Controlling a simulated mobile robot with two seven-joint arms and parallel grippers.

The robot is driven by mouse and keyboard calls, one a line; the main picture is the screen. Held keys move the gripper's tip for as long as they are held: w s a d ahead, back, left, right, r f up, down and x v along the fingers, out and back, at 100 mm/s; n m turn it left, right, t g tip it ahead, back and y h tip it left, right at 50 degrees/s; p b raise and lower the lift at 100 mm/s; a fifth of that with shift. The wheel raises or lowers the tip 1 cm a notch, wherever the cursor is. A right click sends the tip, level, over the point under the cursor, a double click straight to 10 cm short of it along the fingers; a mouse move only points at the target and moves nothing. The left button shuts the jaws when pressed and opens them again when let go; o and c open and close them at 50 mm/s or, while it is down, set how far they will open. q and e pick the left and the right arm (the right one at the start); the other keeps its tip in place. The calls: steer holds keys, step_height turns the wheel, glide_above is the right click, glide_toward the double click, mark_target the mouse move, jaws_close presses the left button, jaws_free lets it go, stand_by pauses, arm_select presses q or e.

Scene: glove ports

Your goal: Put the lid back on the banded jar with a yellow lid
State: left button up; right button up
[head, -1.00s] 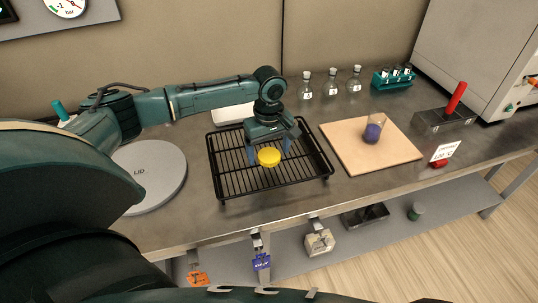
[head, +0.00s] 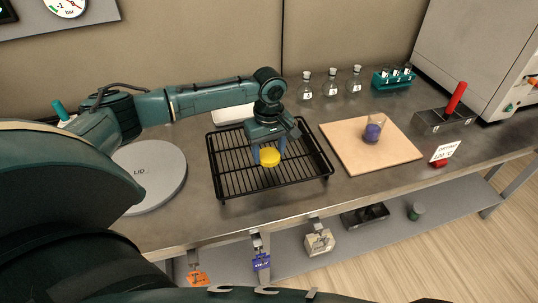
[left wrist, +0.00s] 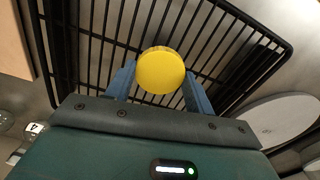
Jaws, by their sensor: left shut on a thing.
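The yellow lid (head: 270,158) is a round disc at the black wire rack (head: 228,178). It also shows in the left wrist view (left wrist: 161,72), between my blue fingers and over the bars. My left gripper (head: 269,153) points down over the rack and is shut on the lid. Whether the lid still touches the bars I cannot tell. An open-looking glass jar (head: 374,130) with a purple-blue part stands upright on the tan board (head: 350,151), to the right of the rack. I cannot make out its band clearly. My right gripper is not in view.
A grey disc marked LID (head: 152,188) lies left of the rack. Stoppered flasks (head: 331,84) and a teal tube rack (head: 392,77) stand behind.

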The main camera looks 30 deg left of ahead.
mark_target(269, 155)
arm_select(q)
step_height(269, 155, up, 10)
stand_by(0.6)
steer(key=s+d+m, duration=1)
steer(key=d+m, duration=0.1)
steer(key=shift+s+d+f+m, duration=0.15)
steer(key=shift+f+m, duration=0.15)
